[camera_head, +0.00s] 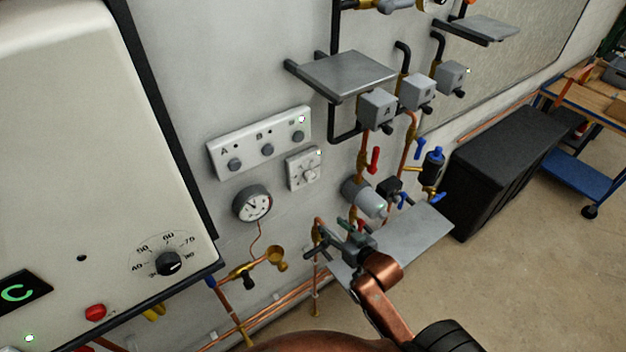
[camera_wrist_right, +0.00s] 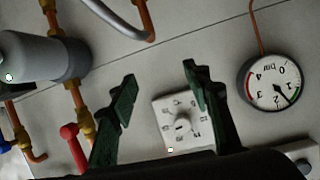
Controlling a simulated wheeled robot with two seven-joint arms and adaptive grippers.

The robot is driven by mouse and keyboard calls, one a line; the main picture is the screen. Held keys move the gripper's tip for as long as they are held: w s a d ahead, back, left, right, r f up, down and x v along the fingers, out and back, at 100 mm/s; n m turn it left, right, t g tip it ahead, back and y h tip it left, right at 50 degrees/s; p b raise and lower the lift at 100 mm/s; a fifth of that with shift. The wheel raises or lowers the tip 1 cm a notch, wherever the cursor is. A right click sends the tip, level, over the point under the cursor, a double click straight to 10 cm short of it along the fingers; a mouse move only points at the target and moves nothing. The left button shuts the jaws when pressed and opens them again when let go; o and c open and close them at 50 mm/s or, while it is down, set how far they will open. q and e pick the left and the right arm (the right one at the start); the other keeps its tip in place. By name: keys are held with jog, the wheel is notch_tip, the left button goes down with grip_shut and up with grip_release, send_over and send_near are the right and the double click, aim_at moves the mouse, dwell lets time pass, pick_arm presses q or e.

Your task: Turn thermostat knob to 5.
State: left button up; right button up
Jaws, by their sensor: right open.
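The thermostat is a small white square plate on the wall (camera_head: 304,169) with a pale round knob (camera_wrist_right: 182,124) at its middle. Small marks ring the knob in the right wrist view, too small to read surely, so I cannot tell its setting. A small light shows at the plate's corner. My right gripper (camera_head: 328,238) is open and empty, below and apart from the thermostat in the head view. In the right wrist view its dark green fingers (camera_wrist_right: 158,80) stand apart, with the plate visible between and beyond them. My left gripper is not in view.
A pressure gauge (camera_head: 253,204) sits left of the thermostat, and a white panel with A and B knobs (camera_head: 260,143) is above it. Copper pipes, a red-handled valve (camera_head: 375,160) and a grey cylinder (camera_head: 364,198) are to the right. A boiler with a dial (camera_head: 169,263) fills the left.

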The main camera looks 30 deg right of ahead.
aim_at(312, 179)
jog(key=w+r+t+y, duration=0.1)
jog(key=w+r+t, duration=0.4)
jog(key=r, duration=0.5)
jog(key=shift+g, duration=0.3)
jog(key=w+p, duration=0.1)
jog(key=w, duration=0.3)
jog(key=w+p, duration=0.1)
jog(key=w, duration=0.3)
jog(key=shift+w+d+r, duration=0.15)
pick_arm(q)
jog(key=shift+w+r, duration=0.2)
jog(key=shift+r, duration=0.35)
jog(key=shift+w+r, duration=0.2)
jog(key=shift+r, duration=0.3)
pick_arm(e)
jog(key=c, duration=1.2)
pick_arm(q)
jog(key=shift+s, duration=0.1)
pick_arm(e)
jog(key=shift+o, duration=0.2)
